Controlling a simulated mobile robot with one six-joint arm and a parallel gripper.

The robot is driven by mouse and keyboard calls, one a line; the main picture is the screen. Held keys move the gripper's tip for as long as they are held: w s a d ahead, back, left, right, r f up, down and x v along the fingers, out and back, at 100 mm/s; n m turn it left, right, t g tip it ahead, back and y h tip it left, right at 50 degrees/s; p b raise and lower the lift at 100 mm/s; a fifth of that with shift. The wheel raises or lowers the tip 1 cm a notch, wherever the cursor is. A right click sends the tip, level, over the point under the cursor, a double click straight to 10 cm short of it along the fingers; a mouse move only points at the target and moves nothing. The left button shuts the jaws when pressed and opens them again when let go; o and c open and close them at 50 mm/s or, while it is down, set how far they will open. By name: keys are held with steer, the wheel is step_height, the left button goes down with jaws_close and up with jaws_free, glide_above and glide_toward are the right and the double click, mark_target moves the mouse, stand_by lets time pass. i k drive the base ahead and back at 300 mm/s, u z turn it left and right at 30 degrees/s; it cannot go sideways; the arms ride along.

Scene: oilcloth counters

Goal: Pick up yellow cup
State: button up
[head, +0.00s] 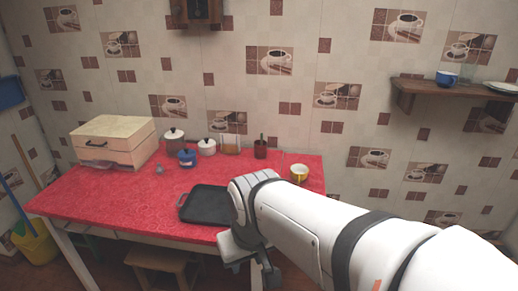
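The yellow cup (299,173) stands upright on the red oilcloth table (110,195), near its right end and towards the wall. It has a pale inside. My arm crosses in front of the table's right part, with the cup just beyond and above it in the picture. My gripper (256,272) hangs low at the table's front edge, to the left of and nearer than the cup, and is apart from it. Its fingers are small and partly hidden, so I cannot tell whether they are open.
A black tray (206,205) lies left of my arm, partly hidden by it. A wooden bread box (114,142), a blue pot (187,158), other lidded pots and a dark red mug (260,149) stand at the back. A stool (160,266) is under the table. A wall shelf (450,90) is at right.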

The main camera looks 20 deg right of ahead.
mark_target(299, 176)
steer(key=z, duration=0.5)
steer(key=i, duration=0.95)
steer(key=z, duration=0.55)
steer(key=k, duration=0.9)
steer(key=z, duration=0.2)
steer(key=i, duration=0.9)
steer(key=u, duration=0.1)
